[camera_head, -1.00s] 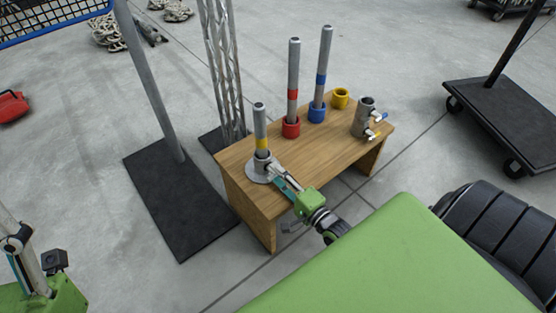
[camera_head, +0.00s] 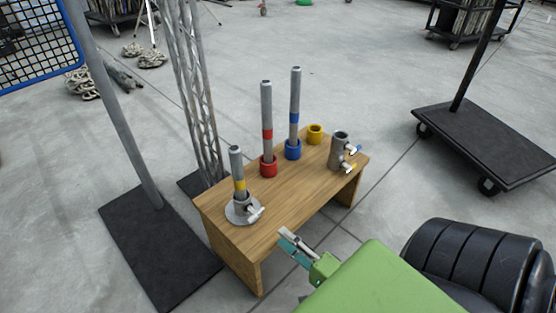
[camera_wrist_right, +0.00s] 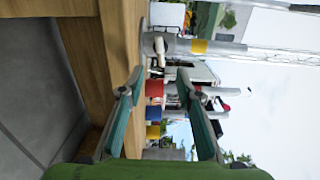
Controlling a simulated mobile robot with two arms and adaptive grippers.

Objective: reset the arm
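My right gripper (camera_head: 288,236) is beside the front edge of the wooden table (camera_head: 290,213), apart from everything on it. In the right wrist view its two fingers (camera_wrist_right: 159,80) are spread with nothing held between them. A short grey pipe with a yellow band (camera_head: 236,165) stands upright in a round-based metal holder (camera_head: 240,213) at the table's left end. The pipe also shows sideways in the wrist view (camera_wrist_right: 182,46). My left gripper is outside the view.
A red-banded pipe (camera_head: 266,103) stands in a red socket and a blue-banded pipe (camera_head: 295,95) in a blue one. An empty yellow socket (camera_head: 315,134) and a grey valve fitting (camera_head: 339,150) stand farther right. A truss (camera_head: 190,90) and pole (camera_head: 118,120) rise at left.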

